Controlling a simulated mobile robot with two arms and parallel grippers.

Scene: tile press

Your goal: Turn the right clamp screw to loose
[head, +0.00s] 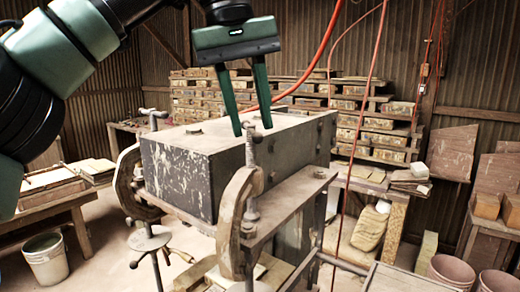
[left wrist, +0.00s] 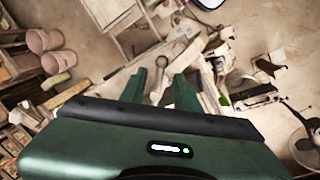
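The right clamp (head: 234,225) is a worn, C-shaped clamp on the near corner of the dark press box (head: 180,172). Its upright threaded screw (head: 250,178) rises beside the box, with its top at the level of my left fingertips. My left gripper (head: 252,131) points down from above, its two green fingers apart. The screw top appears between or just behind the fingertips; I cannot tell whether they touch it. In the left wrist view the fingers (left wrist: 160,90) are also apart, with pale clamp parts between and beyond them. My right gripper is not in view.
The left clamp (head: 128,182) with its own screw (head: 154,118) stands at the box's left end. A red hose (head: 312,62) hangs behind my gripper. Shelves of tiles (head: 375,124) stand at the back. A bucket (head: 45,258) is at lower left.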

